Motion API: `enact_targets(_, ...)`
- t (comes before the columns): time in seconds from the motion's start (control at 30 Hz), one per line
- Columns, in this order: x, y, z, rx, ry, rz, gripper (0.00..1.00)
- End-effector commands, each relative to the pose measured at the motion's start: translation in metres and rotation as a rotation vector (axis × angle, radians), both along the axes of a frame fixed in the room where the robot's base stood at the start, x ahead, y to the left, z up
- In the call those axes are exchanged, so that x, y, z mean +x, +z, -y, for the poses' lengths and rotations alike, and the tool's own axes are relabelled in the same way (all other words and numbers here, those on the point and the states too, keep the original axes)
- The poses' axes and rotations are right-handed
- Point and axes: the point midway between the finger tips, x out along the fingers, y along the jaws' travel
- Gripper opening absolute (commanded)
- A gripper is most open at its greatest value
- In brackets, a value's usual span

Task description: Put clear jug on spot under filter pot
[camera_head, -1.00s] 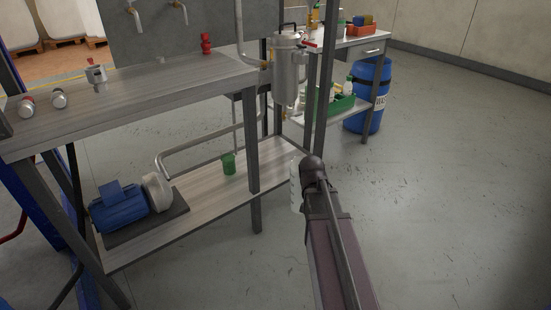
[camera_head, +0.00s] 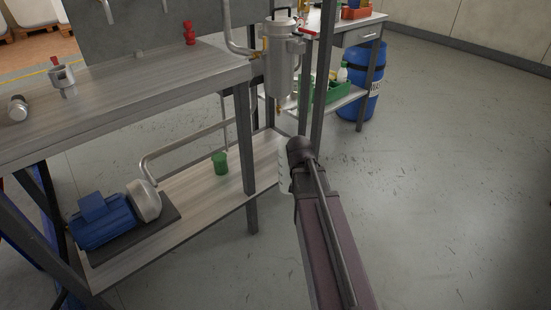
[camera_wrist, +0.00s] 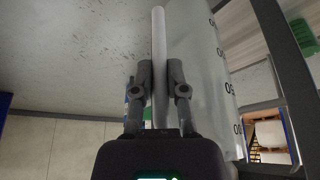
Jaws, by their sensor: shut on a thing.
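The clear jug (camera_head: 285,168) looks whitish with scale marks, and shows at the left side of my arm in the head view, partly hidden by it. In the wrist view the jug (camera_wrist: 205,75) stands right of the fingers, its pale handle between them. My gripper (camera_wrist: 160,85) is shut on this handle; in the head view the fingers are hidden. The filter pot (camera_head: 281,62) is a steel cylinder mounted at the bench's right end, with a brass outlet below. The jug is held lower than the pot, near the right end of the lower shelf (camera_head: 205,190). No marked spot can be made out.
A bench post (camera_head: 244,155) stands left of the jug and another (camera_head: 322,85) behind it. A green cup (camera_head: 220,163) and a blue motor pump (camera_head: 105,220) sit on the lower shelf. A blue drum (camera_head: 362,85) stands behind. Open floor lies right.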

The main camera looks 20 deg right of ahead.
Motion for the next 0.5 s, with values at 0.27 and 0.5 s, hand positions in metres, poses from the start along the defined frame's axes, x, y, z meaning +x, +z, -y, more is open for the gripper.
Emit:
enact_targets(0.27, 0.0005, 0.0000, -0.0020, 0.000, 0.003, 0.000, 0.00)
enact_targets(0.5, -0.0005, -0.0069, -0.0006, 0.002, 0.019, -0.001, 0.00)
